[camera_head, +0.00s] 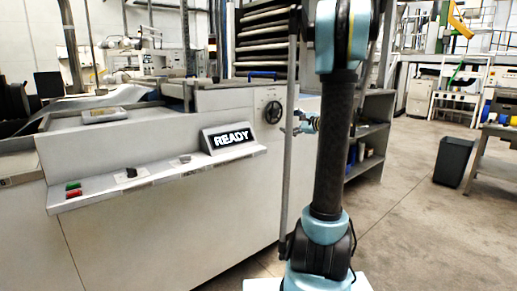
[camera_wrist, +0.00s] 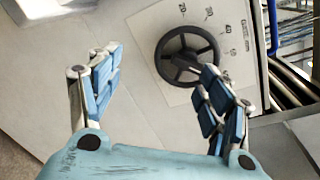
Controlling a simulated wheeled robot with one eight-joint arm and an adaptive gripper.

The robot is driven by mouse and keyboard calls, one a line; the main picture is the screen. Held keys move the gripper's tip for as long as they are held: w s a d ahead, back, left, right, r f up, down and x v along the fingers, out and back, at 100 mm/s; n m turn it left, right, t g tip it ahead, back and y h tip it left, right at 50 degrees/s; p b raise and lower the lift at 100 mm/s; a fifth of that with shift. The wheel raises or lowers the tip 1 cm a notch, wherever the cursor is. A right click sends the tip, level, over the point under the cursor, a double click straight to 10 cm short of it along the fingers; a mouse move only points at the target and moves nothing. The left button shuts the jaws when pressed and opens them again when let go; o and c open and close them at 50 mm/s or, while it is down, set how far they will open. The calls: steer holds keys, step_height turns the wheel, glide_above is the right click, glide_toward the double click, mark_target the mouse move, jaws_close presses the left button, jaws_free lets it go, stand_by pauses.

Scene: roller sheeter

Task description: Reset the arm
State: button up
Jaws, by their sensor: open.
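In the wrist view my gripper (camera_wrist: 158,88) is open and empty, its two blue-padded fingers spread apart. A black handwheel (camera_wrist: 187,54) on a marked dial plate lies beyond the fingers, nearer the right one, which overlaps its lower right edge. I cannot tell how far the fingertips are from the wheel. In the head view the handwheel (camera_head: 273,112) is on the end panel of the grey sheeter (camera_head: 150,215). My upright arm stands to the right of it and hides part of the scene. A small blue part of my gripper end (camera_head: 308,122) shows beside the arm.
A sign reading READY (camera_head: 231,138) stands on the sheeter's ledge, with green and red buttons (camera_head: 73,190) at its left end. A dark shelf unit (camera_head: 373,135) is behind my arm. A dark bin (camera_head: 453,161) stands at right, with open floor before it.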

steer(key=s+a+f+n+g+h, duration=0.1)
steer(key=s+a+f+n+g, duration=0.2)
steer(key=s, duration=0.5)
steer(key=s+a+f+n+g+h, duration=0.15)
steer(key=s+a+f+n, duration=0.25)
steer(key=s, duration=0.4)
steer(key=s+a+f+n+g+h, duration=0.1)
steer(key=s+a+f+n+g, duration=0.25)
steer(key=s, duration=0.45)
steer(key=s+d+f+n+g+h, duration=0.1)
steer(key=s+d+f+n+h, duration=0.2)
steer(key=s+f, duration=0.3)
steer(key=s+d+f+n+g+h, duration=0.1)
steer(key=s+d+f+n+h, duration=0.3)
steer(key=s, duration=1)
step_height(320, 180, down, 3)
steer(key=shift+s+d+r+g, duration=0.15)
steer(key=shift+s+d+g, duration=0.15)
steer(key=shift+d+g, duration=0.1)
